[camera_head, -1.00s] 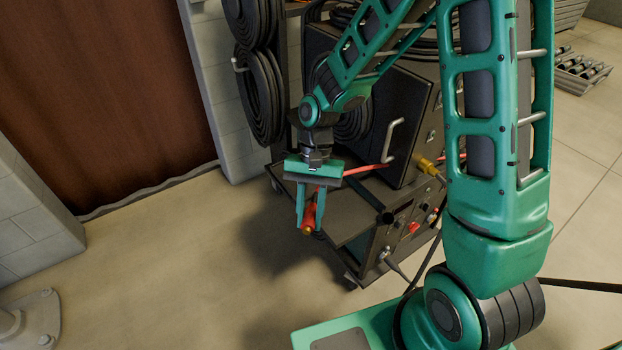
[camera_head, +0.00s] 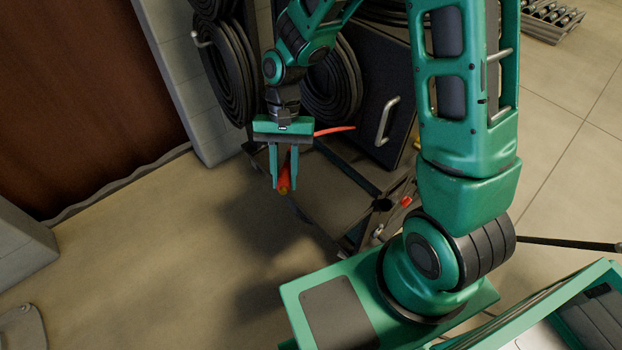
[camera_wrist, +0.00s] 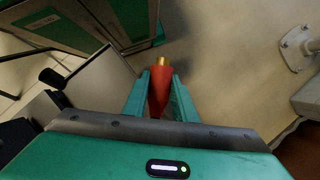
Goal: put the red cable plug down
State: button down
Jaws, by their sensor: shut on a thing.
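The red cable plug (camera_head: 285,177) is an orange-red tapered body with a brass tip. It is between the fingers of my gripper (camera_head: 284,188), which is shut on it, tip pointing down in the head view. A stretch of red cable (camera_head: 334,130) shows behind the gripper, to its right. In the wrist view the plug (camera_wrist: 160,92) lies between the two green fingers (camera_wrist: 160,90), brass tip pointing away. The plug is held in the air, in front of the dark welding cart (camera_head: 335,213); the head view does not show its exact height.
Coiled black hoses (camera_head: 225,75) hang beside the cart. A brown curtain (camera_head: 80,100) and a block wall (camera_head: 180,60) stand at the left. The floor (camera_head: 170,240) left of the cart is clear. A metal rack (camera_head: 550,18) lies far right.

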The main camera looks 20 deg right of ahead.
send_over(313, 186)
jog(key=w, duration=0.1)
jog(key=f, duration=0.7)
jog(key=shift+w+d, duration=0.2)
jog(key=shift+d, duration=0.05)
jog(key=shift+f, duration=2.05)
jog(key=shift+s+f, duration=0.15)
jog(key=shift+f, duration=0.25)
